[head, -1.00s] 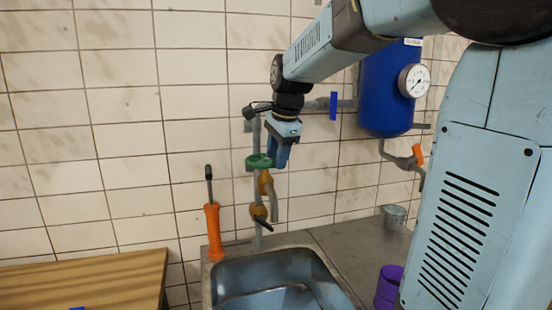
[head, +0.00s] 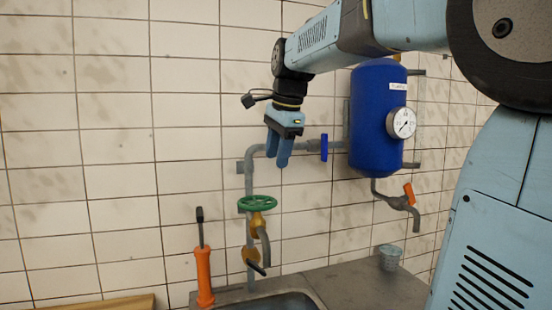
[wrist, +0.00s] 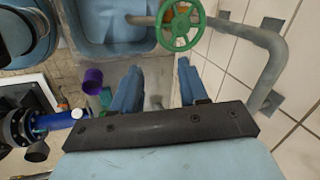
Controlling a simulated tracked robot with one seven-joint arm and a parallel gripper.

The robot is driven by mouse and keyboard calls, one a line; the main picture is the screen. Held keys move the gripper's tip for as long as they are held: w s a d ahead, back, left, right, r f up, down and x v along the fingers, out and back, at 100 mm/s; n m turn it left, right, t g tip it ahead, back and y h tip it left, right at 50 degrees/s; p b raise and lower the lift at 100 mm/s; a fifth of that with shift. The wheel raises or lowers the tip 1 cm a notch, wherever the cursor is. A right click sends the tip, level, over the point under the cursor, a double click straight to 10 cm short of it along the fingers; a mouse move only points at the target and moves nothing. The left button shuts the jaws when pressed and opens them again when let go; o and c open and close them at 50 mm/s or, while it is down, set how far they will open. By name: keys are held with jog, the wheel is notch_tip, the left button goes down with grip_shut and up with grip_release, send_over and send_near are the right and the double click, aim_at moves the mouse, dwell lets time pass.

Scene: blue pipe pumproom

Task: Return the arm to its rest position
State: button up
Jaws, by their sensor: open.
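My gripper (head: 279,149) hangs from my raised arm in the head view, fingers pointing down, in front of the tiled wall. It is above the green handwheel (head: 259,203) on the grey pipe and not touching it. In the wrist view my gripper (wrist: 158,90) shows two blue fingers spread apart with nothing between them. The green handwheel also shows in the wrist view (wrist: 181,26), beyond the fingertips. My arm is bent, reaching left from the right side of the picture.
A blue tank (head: 377,125) with a gauge (head: 401,122) hangs right of my gripper. A blue-handled valve (head: 324,147) is nearby. An orange-handled tool (head: 204,276) stands by the sink (head: 283,302). A metal cup (head: 390,257) is on the counter. A purple cup (wrist: 93,77) shows in the wrist view.

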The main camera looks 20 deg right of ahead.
dwell(0.3)
jog(key=s+d+f+n+t, duration=0.2)
jog(key=s+f+n, duration=1.3)
jog(key=s+f, duration=0.3)
jog(key=shift+s+h, duration=0.4)
jog(key=shift+s, duration=0.4)
jog(key=shift+o, duration=0.2)
